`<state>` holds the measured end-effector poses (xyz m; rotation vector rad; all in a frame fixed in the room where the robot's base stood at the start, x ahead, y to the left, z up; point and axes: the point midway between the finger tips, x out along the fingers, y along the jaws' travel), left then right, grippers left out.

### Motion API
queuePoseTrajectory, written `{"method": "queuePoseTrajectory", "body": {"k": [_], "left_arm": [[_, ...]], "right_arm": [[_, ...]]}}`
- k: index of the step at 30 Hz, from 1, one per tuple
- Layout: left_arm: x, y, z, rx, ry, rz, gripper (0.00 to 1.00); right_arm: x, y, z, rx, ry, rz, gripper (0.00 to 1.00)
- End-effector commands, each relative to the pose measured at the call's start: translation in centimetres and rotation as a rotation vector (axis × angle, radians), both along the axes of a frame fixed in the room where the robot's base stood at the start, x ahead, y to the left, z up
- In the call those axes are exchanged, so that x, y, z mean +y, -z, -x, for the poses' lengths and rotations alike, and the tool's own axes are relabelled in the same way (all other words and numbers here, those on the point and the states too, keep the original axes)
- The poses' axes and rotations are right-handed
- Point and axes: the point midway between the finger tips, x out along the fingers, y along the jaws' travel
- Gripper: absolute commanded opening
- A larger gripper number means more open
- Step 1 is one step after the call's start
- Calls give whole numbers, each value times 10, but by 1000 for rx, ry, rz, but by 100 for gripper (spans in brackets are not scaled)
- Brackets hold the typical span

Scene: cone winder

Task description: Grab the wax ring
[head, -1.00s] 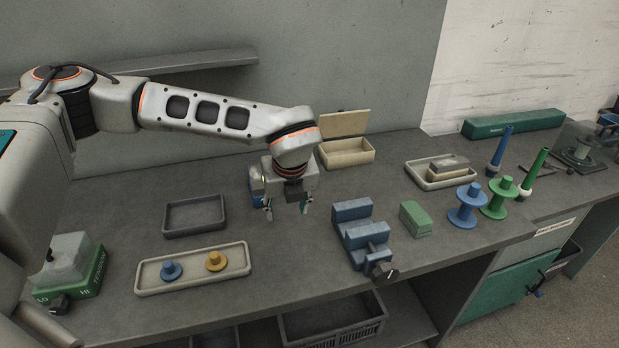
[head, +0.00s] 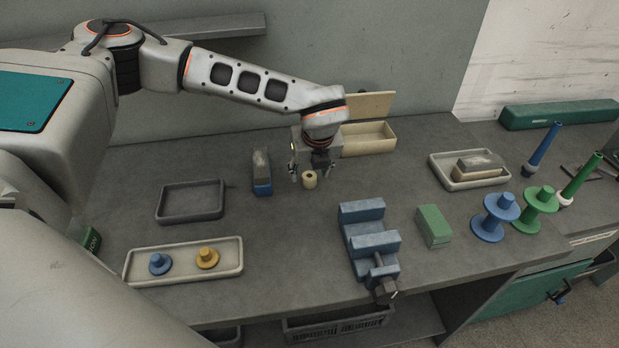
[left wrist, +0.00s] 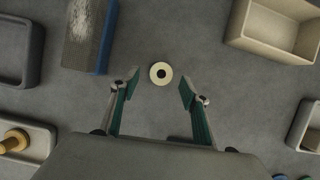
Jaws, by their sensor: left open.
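The wax ring (head: 309,180) is a small cream ring with a dark hole, standing on the grey bench. In the left wrist view the wax ring (left wrist: 161,74) lies just beyond and between the fingertips, nearer the left one. My left gripper (head: 312,173) is open and points down above the bench at the ring. Its two fingers with green pads also show in the left wrist view (left wrist: 158,90), apart, with nothing between them but bench and ring. I cannot tell the exact height gap. My right gripper is not in view.
A blue-based brush-like block (head: 262,173) stands left of the ring, and an open cream box (head: 368,138) stands behind it. A dark tray (head: 190,201), a cream tray (head: 185,262) with two spools and a blue vise (head: 368,240) are nearby. Bench around the ring is clear.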

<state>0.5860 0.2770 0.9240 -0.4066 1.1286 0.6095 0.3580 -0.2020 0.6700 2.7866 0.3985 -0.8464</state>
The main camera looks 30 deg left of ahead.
Motion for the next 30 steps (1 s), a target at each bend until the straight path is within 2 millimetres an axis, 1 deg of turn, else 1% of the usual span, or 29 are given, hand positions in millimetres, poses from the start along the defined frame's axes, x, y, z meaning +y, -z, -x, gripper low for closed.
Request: {"method": "queuePoseTrajectory", "body": {"k": [1, 6, 14, 17, 18, 30], "left_arm": [[1, 6, -2, 3, -1, -1, 46], [6, 23, -8, 0, -2, 0, 46], [6, 25, -9, 0, -1, 0, 46], [6, 25, -9, 0, -1, 0, 22], [6, 25, -9, 0, -1, 0, 12], [6, 24, -9, -2, -1, 1, 11]], "right_arm": [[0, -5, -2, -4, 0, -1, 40], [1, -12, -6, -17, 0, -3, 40], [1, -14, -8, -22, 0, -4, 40], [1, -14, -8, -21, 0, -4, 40], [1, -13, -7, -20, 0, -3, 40], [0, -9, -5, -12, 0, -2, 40]]}}
